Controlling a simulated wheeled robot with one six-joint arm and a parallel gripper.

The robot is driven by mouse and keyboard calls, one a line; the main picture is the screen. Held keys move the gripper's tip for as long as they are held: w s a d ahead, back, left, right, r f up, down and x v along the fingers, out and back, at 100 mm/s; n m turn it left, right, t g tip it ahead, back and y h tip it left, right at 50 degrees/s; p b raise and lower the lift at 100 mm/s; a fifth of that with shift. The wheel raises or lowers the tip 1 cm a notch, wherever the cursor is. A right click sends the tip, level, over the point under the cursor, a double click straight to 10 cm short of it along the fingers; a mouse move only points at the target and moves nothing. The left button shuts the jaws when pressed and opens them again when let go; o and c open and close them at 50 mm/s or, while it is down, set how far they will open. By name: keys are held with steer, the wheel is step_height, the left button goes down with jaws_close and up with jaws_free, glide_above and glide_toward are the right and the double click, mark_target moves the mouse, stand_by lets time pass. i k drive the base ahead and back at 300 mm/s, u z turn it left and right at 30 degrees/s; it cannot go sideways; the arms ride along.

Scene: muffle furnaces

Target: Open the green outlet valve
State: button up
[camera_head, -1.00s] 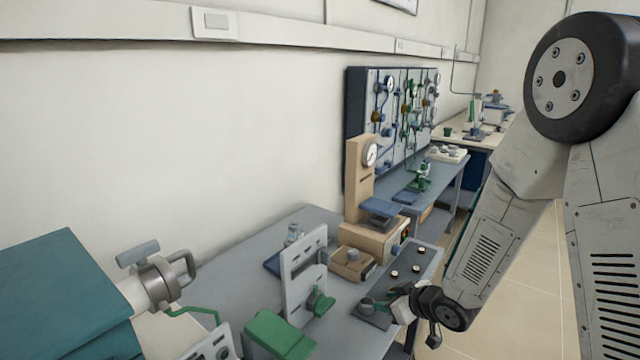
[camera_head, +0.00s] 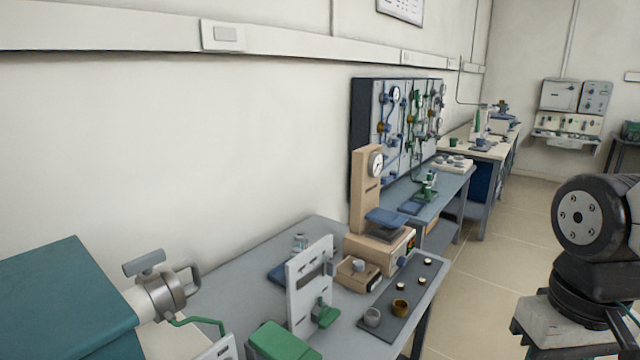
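A gas panel (camera_head: 366,140) stands against the wall at mid-distance, with gauges, blue and green pipework and brass-coloured fittings. The green pipework (camera_head: 416,118) runs down its middle right part. Which fitting there is the outlet valve, and whether it is open, is too small to tell. Another green fitting (camera_head: 325,314) sits low on a white upright plate on the near bench. My gripper is out of view; only a dark joint and nearby links of my arm show at the right edge.
The near grey bench (camera_head: 232,290) carries a beige press (camera_head: 366,190) with a gauge, a dark tray (camera_head: 422,288) with a grey cup and a brass cup, and a green block (camera_head: 283,342). A teal furnace (camera_head: 70,290) stands at left. Tiled floor (camera_head: 480,290) is clear right of the benches.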

mark_target(327, 315)
steer(key=z, duration=0.8)
steer(key=k, duration=0.65)
steer(key=u, duration=1)
steer(key=i, duration=0.5)
steer(key=u, duration=0.05)
